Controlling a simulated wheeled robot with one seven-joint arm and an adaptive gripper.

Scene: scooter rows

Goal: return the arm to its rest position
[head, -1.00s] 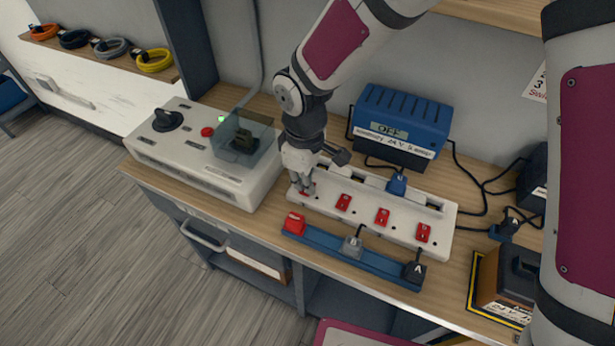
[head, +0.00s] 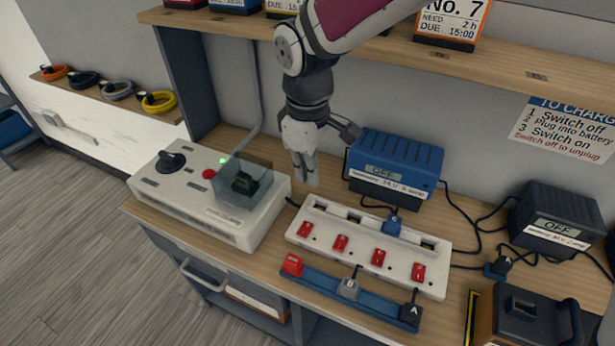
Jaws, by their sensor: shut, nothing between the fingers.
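My gripper (head: 306,178) hangs fingers down in the head view, shut and empty. It is above the bench, behind the left end of the white power strip (head: 330,262) and right of the grey control box (head: 205,225), apart from both as far as I can tell. My arm (head: 350,25) reaches in from the top, in front of the upper shelf.
A blue charger (head: 400,155) stands close to the right of my gripper, its display reading OFF. A dark charger (head: 557,215) is further right. A blue rail (head: 330,285) with plugs lies in front of the strip. The shelf edge (head: 490,65) runs above.

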